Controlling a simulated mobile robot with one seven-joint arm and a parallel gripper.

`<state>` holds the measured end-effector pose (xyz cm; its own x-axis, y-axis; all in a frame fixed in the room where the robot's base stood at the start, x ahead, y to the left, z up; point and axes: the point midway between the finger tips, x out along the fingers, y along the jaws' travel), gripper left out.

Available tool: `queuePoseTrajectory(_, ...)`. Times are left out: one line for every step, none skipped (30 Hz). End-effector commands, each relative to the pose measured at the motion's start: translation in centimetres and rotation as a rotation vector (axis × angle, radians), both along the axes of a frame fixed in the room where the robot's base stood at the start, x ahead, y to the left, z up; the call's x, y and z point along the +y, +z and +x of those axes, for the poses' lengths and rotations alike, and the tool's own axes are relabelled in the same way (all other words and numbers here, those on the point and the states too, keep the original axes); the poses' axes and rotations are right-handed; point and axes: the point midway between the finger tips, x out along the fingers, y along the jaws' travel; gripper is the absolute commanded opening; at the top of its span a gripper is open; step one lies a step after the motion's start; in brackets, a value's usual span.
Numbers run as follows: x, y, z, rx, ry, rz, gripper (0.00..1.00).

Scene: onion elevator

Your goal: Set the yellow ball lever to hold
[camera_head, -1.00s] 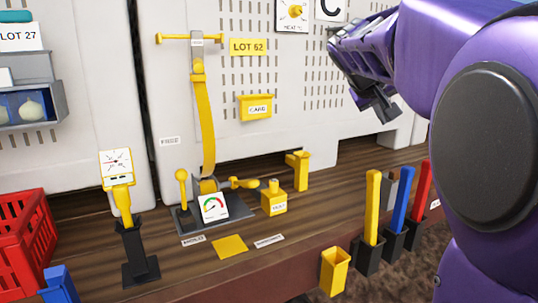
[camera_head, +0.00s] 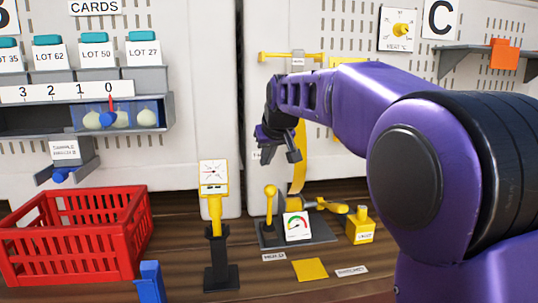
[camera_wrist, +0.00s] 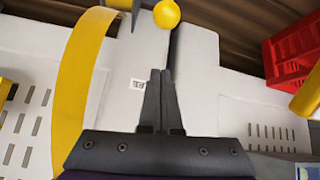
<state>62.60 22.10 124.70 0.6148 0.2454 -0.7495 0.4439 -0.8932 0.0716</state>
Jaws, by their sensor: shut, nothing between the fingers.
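The yellow ball lever (camera_head: 269,207) stands about upright on a dark grey base plate (camera_head: 318,237), just left of a white dial gauge (camera_head: 298,226). In the wrist view its yellow ball (camera_wrist: 166,14) shows at the top edge, beyond the fingertips. My gripper (camera_head: 292,156) is above the lever, apart from it, with the fingers pointing down. In the wrist view the fingers (camera_wrist: 160,74) are together and empty. A small white label (camera_head: 274,257) lies in front of the plate; it seems to read HOLD.
A yellow strap (camera_head: 299,172) hangs behind my gripper. A second yellow lever (camera_head: 330,206) and a yellow box (camera_head: 360,227) are to the right. A yellow gauge on a black stand (camera_head: 215,205) and a red crate (camera_head: 75,235) are to the left. A yellow square (camera_head: 310,270) lies in front.

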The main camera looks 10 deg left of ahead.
Motion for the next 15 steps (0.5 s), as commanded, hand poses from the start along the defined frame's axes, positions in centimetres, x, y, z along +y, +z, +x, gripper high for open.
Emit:
queuePoseTrajectory(0.3,-1.1,0.8,0.003,0.0,-0.001,0.0)
queuePoseTrajectory(0.5,-1.6,1.2,0.004,0.0,-0.002,0.0)
queuePoseTrajectory(0.7,-2.3,1.7,0.004,0.0,-0.002,0.0)
queuePoseTrajectory(0.8,-2.8,2.1,0.003,0.0,-0.001,0.0)
queuePoseTrajectory(1.0,-3.2,2.5,0.004,0.0,-0.002,0.0)
queuePoseTrajectory(1.2,-3.9,3.0,0.004,0.0,-0.002,0.0)
queuePoseTrajectory(1.3,-4.4,3.4,0.003,-0.001,-0.002,0.0)
queuePoseTrajectory(1.0,-4.2,2.8,-0.002,-0.001,-0.001,0.0)
queuePoseTrajectory(0.7,-4.4,2.2,-0.001,-0.002,0.0,0.0)
queuePoseTrajectory(0.5,-4.6,1.9,-0.001,-0.002,-0.001,0.0)
queuePoseTrajectory(0.4,-4.7,1.6,-0.001,-0.002,0.0,0.0)
queuePoseTrajectory(0.2,-4.8,1.2,-0.002,-0.001,-0.001,0.0)
queuePoseTrajectory(0.1,-4.9,1.0,-0.002,-0.001,-0.001,0.0)
queuePoseTrajectory(-0.1,-5.1,0.7,0.0,-0.001,-0.002,0.0)
queuePoseTrajectory(-0.2,-5.1,0.5,0.0,-0.001,-0.001,0.0)
